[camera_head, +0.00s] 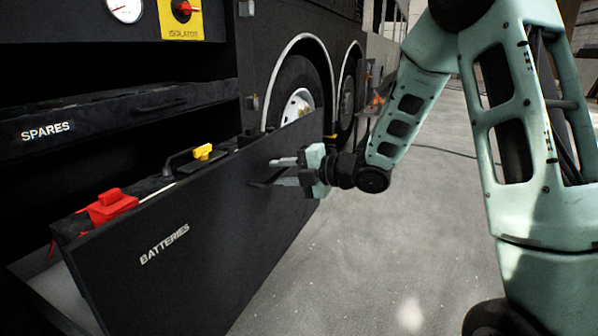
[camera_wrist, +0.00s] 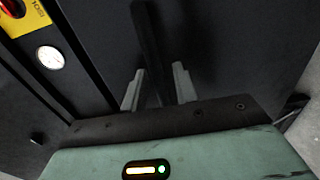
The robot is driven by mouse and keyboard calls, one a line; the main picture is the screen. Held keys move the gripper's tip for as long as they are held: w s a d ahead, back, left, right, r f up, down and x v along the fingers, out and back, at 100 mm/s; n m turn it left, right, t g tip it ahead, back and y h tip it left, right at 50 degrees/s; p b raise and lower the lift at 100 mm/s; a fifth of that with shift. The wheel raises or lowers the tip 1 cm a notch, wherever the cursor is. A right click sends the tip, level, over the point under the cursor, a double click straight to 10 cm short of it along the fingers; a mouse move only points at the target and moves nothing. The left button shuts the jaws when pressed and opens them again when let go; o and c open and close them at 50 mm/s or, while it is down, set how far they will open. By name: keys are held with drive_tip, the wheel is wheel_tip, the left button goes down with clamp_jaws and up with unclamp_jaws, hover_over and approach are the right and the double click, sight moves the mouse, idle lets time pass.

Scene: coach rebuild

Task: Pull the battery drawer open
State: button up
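The battery drawer (camera_head: 205,250), a long black front lettered BATTERIES, stands out from the coach side. Behind its front edge show a red terminal cover (camera_head: 112,205) and a yellow one (camera_head: 203,151) on the batteries. My gripper (camera_head: 285,172) is at the drawer's dark handle (camera_head: 262,184), toward the far end of the front. In the wrist view the gripper's two fingers (camera_wrist: 158,88) lie on either side of the handle bar (camera_wrist: 152,35), apparently closed on it. The exact contact is dark and hard to see.
A SPARES drawer (camera_head: 45,130) sits above, to the left. An isolator panel with a red switch (camera_head: 186,8) and a gauge (camera_head: 126,8) are higher up. Coach wheels (camera_head: 297,95) stand beyond. The concrete floor (camera_head: 370,260) in front of the drawer is clear.

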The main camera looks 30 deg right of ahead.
drive_tip(key=p+v, duration=0.2)
drive_tip(key=v, duration=1.5)
drive_tip(key=shift+p, duration=0.3)
drive_tip(key=shift+s+d, duration=0.1)
drive_tip(key=shift+s, duration=0.05)
drive_tip(key=w+a+f+m+g+h, duration=0.2)
drive_tip(key=a+m+h, duration=0.1)
drive_tip(key=a+m, duration=0.3)
drive_tip(key=w+a+f+m+g+h, duration=0.2)
drive_tip(key=a+m+h, duration=0.1)
drive_tip(key=a, duration=0.4)
drive_tip(key=s+a+f+m+g+h, duration=0.1)
drive_tip(key=s+a+m+g, duration=0.3)
drive_tip(key=s+a, duration=0.55)
drive_tip(key=s+a+f+m+g+h, duration=0.2)
drive_tip(key=s+a+m+g, duration=0.2)
drive_tip(key=s, duration=1.1)
wheel_tip(320, 180, up, 28)
drive_tip(key=p, duration=2.7)
drive_tip(key=shift+f+m+g, duration=0.2)
drive_tip(key=shift+m+g, duration=0.1)
drive_tip(key=shift+o, duration=0.3)
drive_tip(key=shift+s, duration=0.15)
